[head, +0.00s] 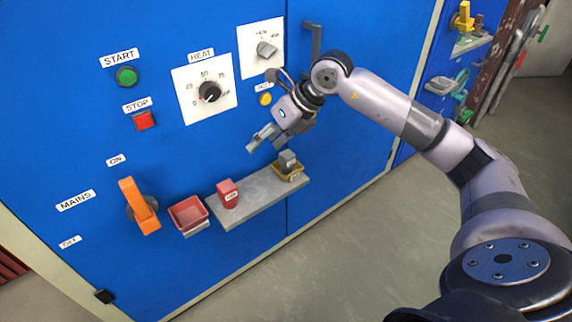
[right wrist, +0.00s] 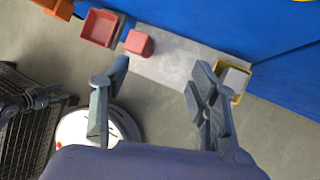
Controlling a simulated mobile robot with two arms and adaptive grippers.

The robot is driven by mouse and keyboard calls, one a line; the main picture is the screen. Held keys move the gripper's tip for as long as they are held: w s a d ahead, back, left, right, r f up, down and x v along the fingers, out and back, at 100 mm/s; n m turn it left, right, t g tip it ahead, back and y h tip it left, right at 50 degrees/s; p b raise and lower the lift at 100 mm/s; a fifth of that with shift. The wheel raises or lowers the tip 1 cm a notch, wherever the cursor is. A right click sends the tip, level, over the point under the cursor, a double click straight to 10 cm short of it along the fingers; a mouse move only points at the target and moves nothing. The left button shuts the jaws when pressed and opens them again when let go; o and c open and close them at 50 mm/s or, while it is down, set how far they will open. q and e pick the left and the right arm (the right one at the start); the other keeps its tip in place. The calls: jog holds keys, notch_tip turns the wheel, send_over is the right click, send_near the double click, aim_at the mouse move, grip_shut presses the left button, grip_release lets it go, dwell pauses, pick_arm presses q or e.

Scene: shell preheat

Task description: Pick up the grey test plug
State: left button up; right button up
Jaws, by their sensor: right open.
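The grey test plug (head: 287,160) is a small grey block standing in a yellow holder (head: 290,174) at the right end of a grey shelf (head: 258,195) on the blue cabinet. The plug also shows in the right wrist view (right wrist: 235,79), at the right, in its yellow holder (right wrist: 245,97). My right gripper (head: 263,138) is open and empty, above and a little left of the plug in the head view. In the right wrist view its spread fingers (right wrist: 163,82) have nothing between them, and the plug lies beyond the right finger. My left gripper is not in view.
A red block (head: 228,194) stands on the shelf's left part. A red tray (head: 188,214) is left of the shelf, near an orange mains handle (head: 139,206). A heat knob (head: 209,91) and buttons are above. Grey floor is clear right of the cabinet.

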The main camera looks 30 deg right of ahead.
jog(key=s+d+r+m+h, duration=0.15)
jog(key=d+h, duration=0.25)
jog(key=d, duration=0.6)
jog(key=b, duration=0.2)
send_near(288, 154)
jog(key=x, duration=0.5)
jog(key=shift+w+f, duration=0.1)
jog(key=x, duration=0.5)
jog(key=shift+f, duration=0.4)
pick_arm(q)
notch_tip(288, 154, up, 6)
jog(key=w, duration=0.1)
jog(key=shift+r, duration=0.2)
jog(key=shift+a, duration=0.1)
pick_arm(e)
jog(key=shift+c, duration=0.4)
grip_shut()
